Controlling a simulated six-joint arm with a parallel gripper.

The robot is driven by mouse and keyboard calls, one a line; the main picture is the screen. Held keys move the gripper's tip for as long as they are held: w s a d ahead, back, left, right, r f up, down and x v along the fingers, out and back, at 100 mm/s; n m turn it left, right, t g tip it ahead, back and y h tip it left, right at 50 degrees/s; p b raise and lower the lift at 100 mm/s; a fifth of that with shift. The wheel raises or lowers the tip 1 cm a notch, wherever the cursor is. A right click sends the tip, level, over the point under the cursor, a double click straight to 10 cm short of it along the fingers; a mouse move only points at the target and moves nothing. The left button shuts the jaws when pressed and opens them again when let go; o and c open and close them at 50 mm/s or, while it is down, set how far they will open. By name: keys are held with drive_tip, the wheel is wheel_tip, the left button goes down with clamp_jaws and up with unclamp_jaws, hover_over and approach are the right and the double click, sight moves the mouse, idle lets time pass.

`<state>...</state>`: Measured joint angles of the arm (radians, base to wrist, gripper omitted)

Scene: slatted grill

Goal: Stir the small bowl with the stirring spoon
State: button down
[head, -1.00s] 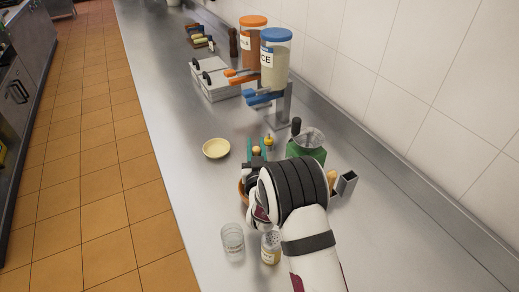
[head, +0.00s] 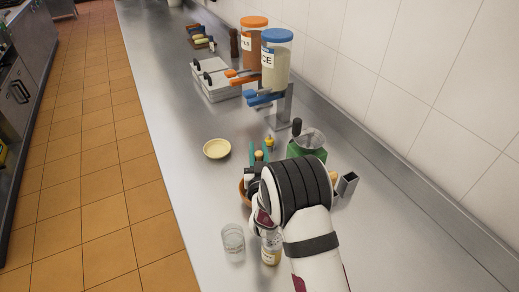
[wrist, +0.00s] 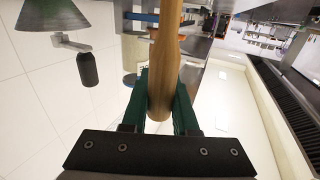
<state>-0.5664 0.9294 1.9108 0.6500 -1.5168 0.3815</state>
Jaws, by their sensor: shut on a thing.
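My gripper (head: 259,157) has green fingers that are shut on a wooden handle, likely the stirring spoon (wrist: 165,62). The handle stands between the fingers in the wrist view, and its rounded tip shows between them in the head view. The spoon's other end is not clearly visible. A small pale yellow bowl (head: 217,149) sits on the counter to the left of my gripper, apart from it. A brown bowl (head: 243,190) is mostly hidden behind my gripper and wrist. I cannot see whether the spoon touches anything inside it.
A glass (head: 233,241) and a shaker jar (head: 270,248) stand close in front. A green container (head: 306,147) and a metal holder (head: 347,184) are to the right. Dispensers with orange (head: 252,40) and blue (head: 276,60) lids stand behind. The counter's left edge is clear.

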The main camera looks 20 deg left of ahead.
wheel_tip(320, 180, up, 11)
idle(0.6)
drive_tip(key=s+d+r+m+h, duration=0.1)
drive_tip(key=d+r+h, duration=0.1)
drive_tip(key=d+r, duration=0.3)
drive_tip(key=s+d+r+m+h, duration=0.1)
drive_tip(key=d+r, duration=0.4)
drive_tip(key=d, duration=0.8)
drive_tip(key=s+d+r+m+t+h, duration=0.1)
drive_tip(key=d+r, duration=0.4)
drive_tip(key=d, duration=0.5)
drive_tip(key=shift+s+r+m+h, duration=0.3)
drive_tip(key=shift+s+m+h, duration=0.3)
drive_tip(key=shift+s+h, duration=0.55)
drive_tip(key=shift+w, duration=0.1)
